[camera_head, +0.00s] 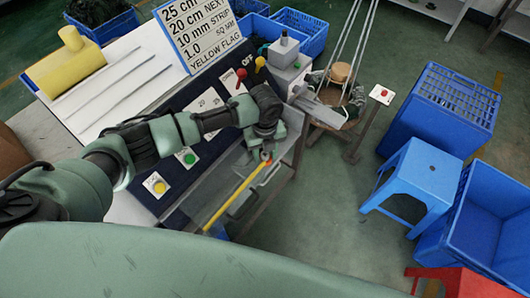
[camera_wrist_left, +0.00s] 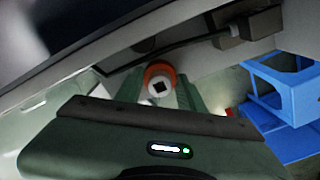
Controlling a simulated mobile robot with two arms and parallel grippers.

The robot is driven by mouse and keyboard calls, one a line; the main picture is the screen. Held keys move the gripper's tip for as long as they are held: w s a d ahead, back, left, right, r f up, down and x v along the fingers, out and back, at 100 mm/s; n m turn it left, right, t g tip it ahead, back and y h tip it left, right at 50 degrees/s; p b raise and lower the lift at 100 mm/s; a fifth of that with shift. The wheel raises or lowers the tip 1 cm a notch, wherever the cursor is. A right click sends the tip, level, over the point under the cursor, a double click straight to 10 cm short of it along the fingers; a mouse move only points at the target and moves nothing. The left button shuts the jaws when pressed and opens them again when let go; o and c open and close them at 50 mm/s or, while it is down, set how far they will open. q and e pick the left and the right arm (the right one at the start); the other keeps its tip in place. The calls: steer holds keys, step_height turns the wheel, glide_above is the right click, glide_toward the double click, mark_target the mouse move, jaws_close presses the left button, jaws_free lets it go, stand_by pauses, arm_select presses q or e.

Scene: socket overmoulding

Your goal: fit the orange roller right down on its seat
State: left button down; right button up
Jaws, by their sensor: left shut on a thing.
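The orange roller (camera_wrist_left: 153,68) shows in the left wrist view as an orange ring with a pale end face and a dark square hole. My left gripper (camera_wrist_left: 160,90) is shut on it, with one green finger on each side. In the head view the left gripper (camera_head: 266,146) points down at the front edge of the machine, and a small orange-red bit of the roller (camera_head: 265,156) shows at its tip. The seat cannot be made out, so I cannot tell whether the roller touches it. My right gripper is not in view.
A yellow bar (camera_head: 232,203) runs along the machine's front, its upper end close to the left gripper. Green (camera_head: 189,158) and yellow (camera_head: 159,187) buttons sit on the panel.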

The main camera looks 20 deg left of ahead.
arm_select(q)
steer(key=c, duration=0.8)
jaws_free()
step_height(320, 180, up, 8)
steer(key=shift+f+b, duration=0.1)
steer(key=shift+b, duration=0.6)
